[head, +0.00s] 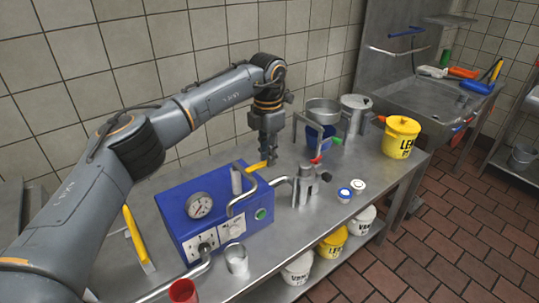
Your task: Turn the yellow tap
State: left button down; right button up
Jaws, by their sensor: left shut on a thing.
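The yellow tap handle (256,166) is a short bar at the back right of a blue machine box (205,226). My left arm reaches over the box from the left, and my left gripper (269,159) points down at the handle. Its fingers are shut on the yellow handle, and they hide part of it. The tap's body below is mostly hidden by the gripper and the box. My right gripper is out of view.
The box has a gauge (199,205) and bent pipes. A steel cup (236,259) and a red cup (183,291) stand in front. Pots and a yellow bucket (401,137) stand to the right. A tiled wall is close behind.

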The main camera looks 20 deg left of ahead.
pick_arm(q)
jog(key=shift+w+a, duration=0.1)
dwell(0.4)
jog(key=c, duration=1.3)
grip_release()
notch_tip(320, 180, up, 12)
jog(key=shift+f, duration=0.1)
